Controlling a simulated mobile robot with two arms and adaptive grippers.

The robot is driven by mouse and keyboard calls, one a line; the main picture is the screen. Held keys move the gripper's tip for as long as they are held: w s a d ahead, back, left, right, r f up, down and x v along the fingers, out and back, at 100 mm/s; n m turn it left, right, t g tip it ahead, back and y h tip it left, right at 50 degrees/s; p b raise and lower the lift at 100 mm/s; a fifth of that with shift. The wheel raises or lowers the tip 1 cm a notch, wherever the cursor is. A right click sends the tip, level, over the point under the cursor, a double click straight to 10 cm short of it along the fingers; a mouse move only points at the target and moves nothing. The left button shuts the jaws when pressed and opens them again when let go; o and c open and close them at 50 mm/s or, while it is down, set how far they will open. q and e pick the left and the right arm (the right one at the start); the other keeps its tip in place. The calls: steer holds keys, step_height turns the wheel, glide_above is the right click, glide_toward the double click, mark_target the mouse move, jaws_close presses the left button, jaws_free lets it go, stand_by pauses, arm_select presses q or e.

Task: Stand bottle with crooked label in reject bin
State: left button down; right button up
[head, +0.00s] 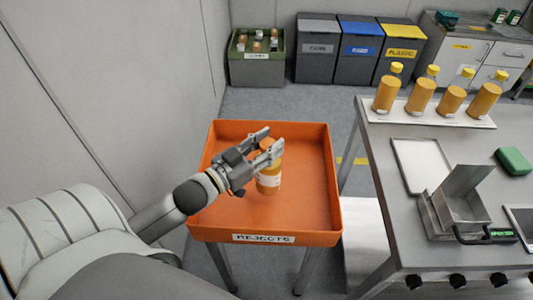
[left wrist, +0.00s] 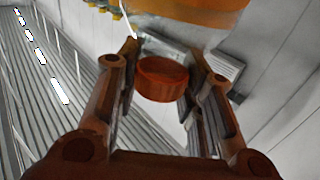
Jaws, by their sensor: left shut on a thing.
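My left gripper (head: 269,140) is over the orange reject bin (head: 222,218), which has a REJECTS label on its front. It is shut on an orange bottle (head: 268,188) near its top. The bottle is roughly upright inside the bin's outline and shows a white label that looks slightly tilted. I cannot tell whether its base touches the bin floor. In the left wrist view, a round orange-red cap (left wrist: 162,78) sits between the two fingers (left wrist: 168,75). My right gripper is not in view.
Several amber bottles with yellow caps stand on a white tray (head: 440,119) on the steel table (head: 380,160) at right. A hinged metal device (head: 460,205) and a green case (head: 513,161) are there too. The rest of the bin floor looks empty.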

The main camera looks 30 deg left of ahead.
arm_select(q)
steer(key=shift+w+a+f, duration=0.3)
steer(key=shift+f, duration=0.05)
steer(key=shift+w+f, duration=0.1)
steer(key=shift+f, duration=1.6)
steer(key=shift+a+f, duration=0.1)
steer(key=shift+f, duration=0.05)
steer(key=c, duration=1)
jaws_free()
steer(key=shift+o, duration=0.2)
steer(key=v, duration=0.7)
steer(key=shift+s+b, duration=0.35)
steer(key=shift+b, duration=0.1)
steer(key=shift+a, duration=0.1)
